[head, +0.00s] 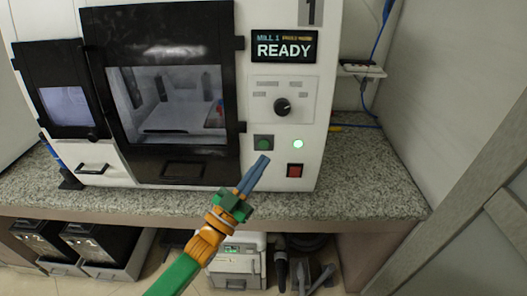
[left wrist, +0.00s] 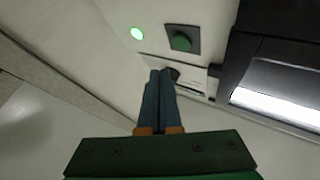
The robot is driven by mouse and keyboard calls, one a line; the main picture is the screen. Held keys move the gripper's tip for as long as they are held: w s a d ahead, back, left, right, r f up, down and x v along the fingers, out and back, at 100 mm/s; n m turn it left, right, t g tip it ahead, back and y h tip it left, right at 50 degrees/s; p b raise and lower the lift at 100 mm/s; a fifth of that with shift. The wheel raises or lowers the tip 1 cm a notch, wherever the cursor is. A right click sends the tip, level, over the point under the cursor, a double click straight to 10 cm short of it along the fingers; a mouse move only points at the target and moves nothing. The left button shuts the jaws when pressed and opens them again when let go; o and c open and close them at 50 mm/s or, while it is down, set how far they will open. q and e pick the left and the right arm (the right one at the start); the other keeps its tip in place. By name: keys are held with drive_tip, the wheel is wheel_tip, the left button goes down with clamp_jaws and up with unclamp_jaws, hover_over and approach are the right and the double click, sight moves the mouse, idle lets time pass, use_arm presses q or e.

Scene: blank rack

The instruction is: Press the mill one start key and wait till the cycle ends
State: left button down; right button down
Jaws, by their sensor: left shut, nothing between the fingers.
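Mill one (head: 284,199) is a white machine on a granite counter, with a display (head: 284,46) reading "MILL 1" and "READY". Its green start key (head: 263,143) sits on a dark square plate on the right panel; it also shows in the left wrist view (left wrist: 181,41). A lit green lamp (head: 298,144) is right of the key. My left gripper (head: 262,161) is shut and empty, its blue-grey fingertips just below the key in the head view. In the left wrist view its fingertips (left wrist: 162,73) point toward the panel near the dial. I cannot tell whether they touch it. My right gripper is not in view.
A red button (head: 295,170) is below the lamp, and a black dial (head: 282,106) is above the key. The mill's dark-framed door (head: 183,168) looks closed. Bare granite counter (head: 365,175) lies right of the mill, with cables and a wall beyond.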

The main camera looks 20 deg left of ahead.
sight(264, 144)
use_arm(q)
drive_tip(key=shift+w+a+b, duration=0.2)
drive_tip(key=shift+w+b, duration=0.15)
drive_tip(key=shift+w, duration=0.4)
drive_tip(key=shift+w+a+b, duration=0.2)
drive_tip(key=shift+w+b, duration=0.1)
drive_tip(key=shift+w, duration=0.4)
drive_tip(key=shift+w+f, duration=0.1)
idle(0.9)
drive_tip(key=shift+w+a+b, duration=0.1)
drive_tip(key=shift+w+b, duration=0.2)
